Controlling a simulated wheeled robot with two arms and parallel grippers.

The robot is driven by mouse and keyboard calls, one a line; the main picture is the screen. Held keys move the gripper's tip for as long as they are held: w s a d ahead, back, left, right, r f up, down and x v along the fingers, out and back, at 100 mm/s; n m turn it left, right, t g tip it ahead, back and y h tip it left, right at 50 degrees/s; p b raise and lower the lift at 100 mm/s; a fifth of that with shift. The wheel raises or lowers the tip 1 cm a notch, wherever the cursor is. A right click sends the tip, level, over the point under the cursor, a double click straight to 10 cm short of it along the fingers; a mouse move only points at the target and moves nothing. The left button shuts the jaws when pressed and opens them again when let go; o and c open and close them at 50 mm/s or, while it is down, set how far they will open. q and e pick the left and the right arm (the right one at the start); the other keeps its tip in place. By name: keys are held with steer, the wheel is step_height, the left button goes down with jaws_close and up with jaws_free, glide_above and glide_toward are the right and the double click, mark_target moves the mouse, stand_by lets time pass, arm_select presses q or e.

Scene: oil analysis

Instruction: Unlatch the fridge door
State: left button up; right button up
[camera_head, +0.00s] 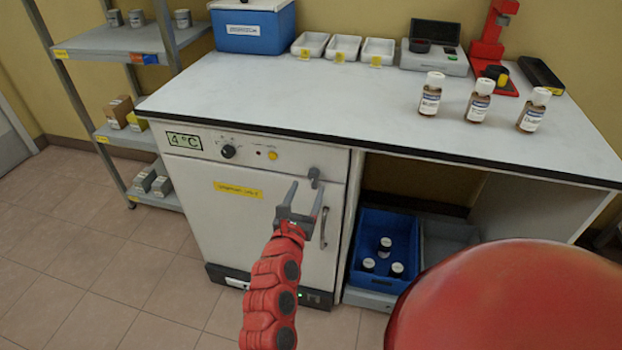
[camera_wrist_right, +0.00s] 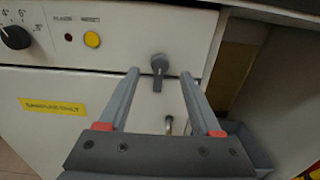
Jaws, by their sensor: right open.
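The white fridge (camera_head: 235,215) stands under the left part of the counter, with its door shut. A grey latch knob (camera_head: 315,175) sits at the door's upper right; in the right wrist view the latch (camera_wrist_right: 159,66) shows its lever hanging down. A vertical door handle (camera_head: 324,228) is below it, partly hidden behind my gripper. My right gripper (camera_head: 307,195) is open and empty in front of the door. In the wrist view its fingers (camera_wrist_right: 160,88) point at the latch, one on each side in the picture; contact does not show. My left gripper is not in view.
The white counter (camera_head: 300,95) overhangs the fridge and holds several trays, bottles and instruments. A blue crate (camera_head: 365,225) with black-capped bottles stands in the open bay right of the fridge. A grey shelf rack (camera_head: 110,40) stands at left. The floor before the fridge is free at left.

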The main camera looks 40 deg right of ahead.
mark_target(313, 176)
steer(key=shift+x, duration=2.3)
jaws_close()
